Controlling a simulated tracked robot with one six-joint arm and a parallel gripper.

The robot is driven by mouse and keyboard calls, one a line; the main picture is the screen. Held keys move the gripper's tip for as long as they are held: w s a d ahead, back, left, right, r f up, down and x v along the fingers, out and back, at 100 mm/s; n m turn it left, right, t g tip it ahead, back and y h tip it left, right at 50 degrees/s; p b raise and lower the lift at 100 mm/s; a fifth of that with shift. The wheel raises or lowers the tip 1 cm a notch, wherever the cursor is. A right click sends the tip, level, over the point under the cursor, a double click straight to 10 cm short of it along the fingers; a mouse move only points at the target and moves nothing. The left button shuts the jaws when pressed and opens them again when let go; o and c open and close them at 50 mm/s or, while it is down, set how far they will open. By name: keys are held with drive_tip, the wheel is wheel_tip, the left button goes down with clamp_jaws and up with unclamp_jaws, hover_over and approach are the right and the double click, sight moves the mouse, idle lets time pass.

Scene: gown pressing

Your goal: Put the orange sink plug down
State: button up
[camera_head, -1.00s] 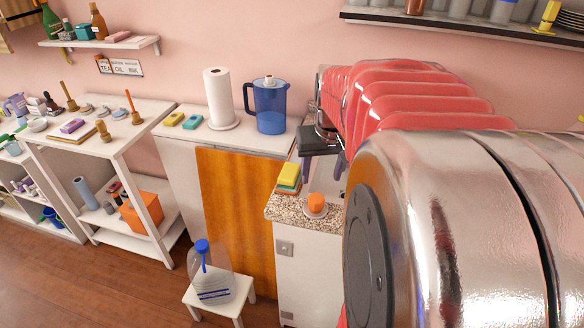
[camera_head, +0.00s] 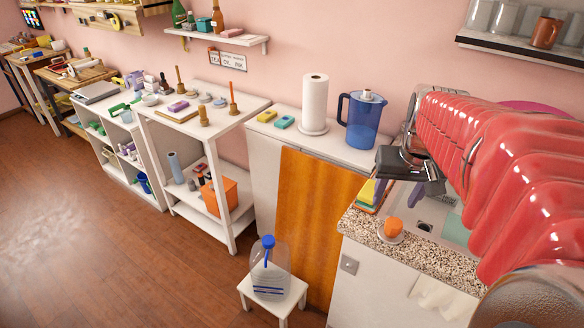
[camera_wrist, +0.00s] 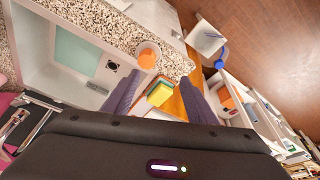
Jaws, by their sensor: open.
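The orange sink plug (camera_head: 391,226) sits on a small white round dish on the speckled counter's front corner, beside the sink. It also shows in the wrist view (camera_wrist: 147,56), on the counter beyond my fingers. My gripper (camera_wrist: 160,74) is open, with its two purple-grey fingers apart and nothing held between them. In the head view its dark body is above the counter, behind the plug, and the fingers are partly hidden. The plug is apart from both fingers.
A yellow and green sponge stack (camera_wrist: 160,93) lies on the counter between my fingers in the wrist view. The sink (camera_head: 428,208) is right of the plug. A blue jug (camera_head: 362,122) and paper roll (camera_head: 314,103) stand behind. A stool (camera_head: 290,298) holds a clear bottle.

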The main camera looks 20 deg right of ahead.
drive_tip(key=s+a+n+t, duration=0.1)
drive_tip(key=s+a+n, duration=0.1)
drive_tip(key=a, duration=0.9)
drive_tip(key=s+a+n+t+y, duration=0.1)
drive_tip(key=s+a+n, duration=0.2)
drive_tip(key=a, duration=0.8)
drive_tip(key=shift+s+a+f+t+y, duration=0.2)
drive_tip(key=shift+s+a+t+y, duration=0.1)
drive_tip(key=shift+s, duration=0.8)
